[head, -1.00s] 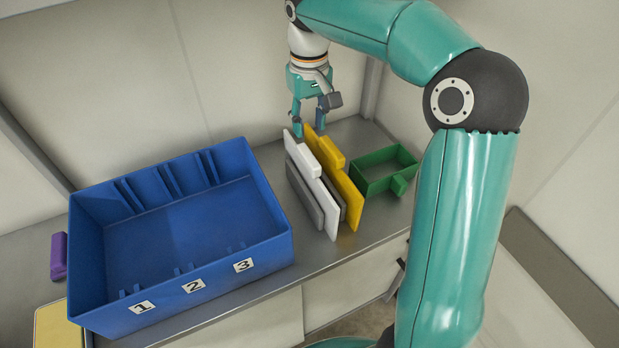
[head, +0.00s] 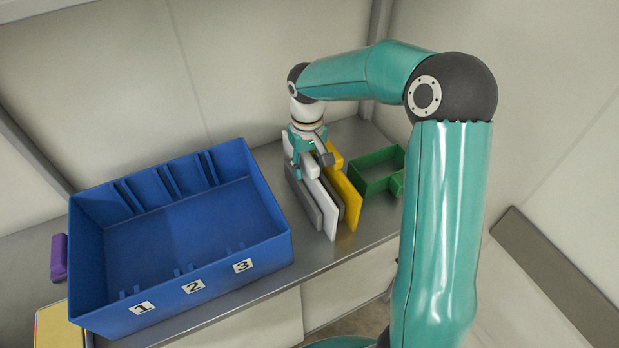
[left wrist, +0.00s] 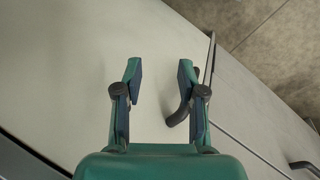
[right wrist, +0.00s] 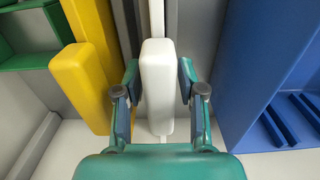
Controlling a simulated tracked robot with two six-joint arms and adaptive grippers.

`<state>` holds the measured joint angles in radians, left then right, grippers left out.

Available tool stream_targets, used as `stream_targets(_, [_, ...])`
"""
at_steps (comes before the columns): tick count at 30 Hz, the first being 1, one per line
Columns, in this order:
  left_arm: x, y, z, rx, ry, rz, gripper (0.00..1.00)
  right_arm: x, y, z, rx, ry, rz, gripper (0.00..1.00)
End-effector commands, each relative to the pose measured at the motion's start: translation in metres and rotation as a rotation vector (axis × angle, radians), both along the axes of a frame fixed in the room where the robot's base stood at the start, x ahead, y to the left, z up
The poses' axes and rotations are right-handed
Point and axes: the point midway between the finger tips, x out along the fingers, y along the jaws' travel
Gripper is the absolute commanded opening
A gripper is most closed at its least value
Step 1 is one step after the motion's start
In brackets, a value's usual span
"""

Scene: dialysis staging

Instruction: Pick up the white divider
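The white divider (head: 328,214) stands upright on the metal counter, between grey panels and near a yellow divider. Its thick white block (right wrist: 157,95) lies between the fingers of my right gripper (right wrist: 158,72) in the right wrist view. The fingers are open, one on each side, with small gaps to the block. In the head view my right gripper (head: 312,164) is down at the divider's far upper end and hides part of it. My left gripper (left wrist: 159,75) is open and empty in the left wrist view, over a pale cabinet front, and is not in the head view.
A blue bin (head: 185,294) with slots marked 1, 2 and 3 stands left of the dividers. The yellow divider (head: 346,194) and a green open box (head: 383,178) are to the right. A purple object (head: 59,257) lies beyond the bin's left side. The back wall is close.

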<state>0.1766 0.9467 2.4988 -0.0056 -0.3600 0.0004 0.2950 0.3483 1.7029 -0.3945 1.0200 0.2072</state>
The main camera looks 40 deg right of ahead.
Motion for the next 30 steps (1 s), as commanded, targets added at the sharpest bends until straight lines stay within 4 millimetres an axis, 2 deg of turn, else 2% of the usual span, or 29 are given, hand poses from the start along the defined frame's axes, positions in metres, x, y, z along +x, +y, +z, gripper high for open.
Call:
stream_targets(3, [0.000,0.000,0.009,0.000,0.000,0.000,0.40,-0.001,0.000,-0.016,0.001,0.006,0.001,0.40])
stream_targets(7, [0.000,0.000,0.010,0.000,0.000,0.000,0.40,0.000,0.000,-0.033,0.001,0.004,0.000,0.40])
stream_targets(16, [0.000,0.000,0.010,0.000,0.000,0.000,0.40,0.000,0.000,-0.038,-0.001,0.001,0.000,0.40])
stream_targets(23, [0.000,0.000,0.010,0.000,0.000,0.000,0.40,0.000,0.000,-0.038,0.000,0.002,0.000,0.01])
stream_targets(30, [0.000,0.000,0.010,0.000,0.000,0.000,0.40,0.000,0.000,-0.038,-0.001,0.001,0.000,0.00])
